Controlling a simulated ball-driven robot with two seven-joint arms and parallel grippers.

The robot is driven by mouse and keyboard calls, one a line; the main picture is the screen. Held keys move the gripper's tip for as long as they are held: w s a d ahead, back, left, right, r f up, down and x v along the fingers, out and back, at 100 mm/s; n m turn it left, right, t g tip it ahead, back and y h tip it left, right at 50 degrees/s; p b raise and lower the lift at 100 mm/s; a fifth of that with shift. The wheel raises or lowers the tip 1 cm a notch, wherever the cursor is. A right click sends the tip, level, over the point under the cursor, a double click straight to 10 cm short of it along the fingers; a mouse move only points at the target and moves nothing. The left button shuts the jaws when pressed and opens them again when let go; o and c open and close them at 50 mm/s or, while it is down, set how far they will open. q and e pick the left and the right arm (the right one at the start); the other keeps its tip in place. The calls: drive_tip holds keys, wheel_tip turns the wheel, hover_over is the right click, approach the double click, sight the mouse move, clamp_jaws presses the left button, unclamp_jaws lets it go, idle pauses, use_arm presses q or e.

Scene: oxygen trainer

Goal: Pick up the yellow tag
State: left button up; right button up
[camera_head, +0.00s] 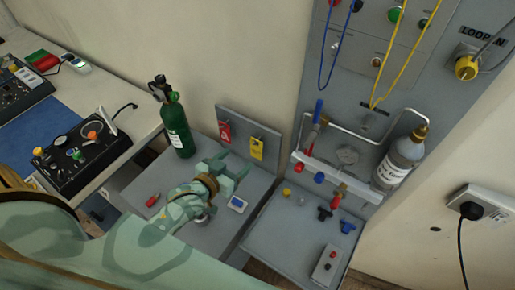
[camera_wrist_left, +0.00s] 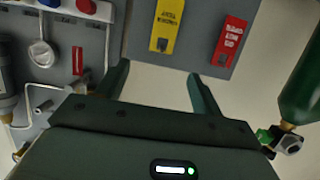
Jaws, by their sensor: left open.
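The yellow tag (camera_head: 257,149) hangs on a grey upright panel at the back of the grey table, to the right of a red tag (camera_head: 224,132). In the left wrist view the yellow tag (camera_wrist_left: 166,27) shows ahead of the fingers, near the top edge, with part of it cut off. My left gripper (camera_head: 233,168) is open and empty, its fingers pointing toward the panel. In the left wrist view my left gripper (camera_wrist_left: 158,82) has nothing between its fingers, and the tag is apart from them. My right gripper is out of view.
A green cylinder (camera_head: 177,128) stands left of the panel. A small white and blue device (camera_head: 238,205) lies right of my gripper. On the right are a metal rail (camera_head: 362,127), a grey bottle (camera_head: 398,160), valves and hanging blue and yellow cords.

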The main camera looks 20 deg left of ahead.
sight(254, 143)
use_arm(q)
drive_tip(key=b+x, duration=0.1)
drive_tip(key=x, duration=1)
drive_tip(key=shift+a, duration=0.15)
drive_tip(key=shift+s, duration=0.1)
drive_tip(key=shift+c, duration=1.2)
drive_tip(key=c, duration=0.8)
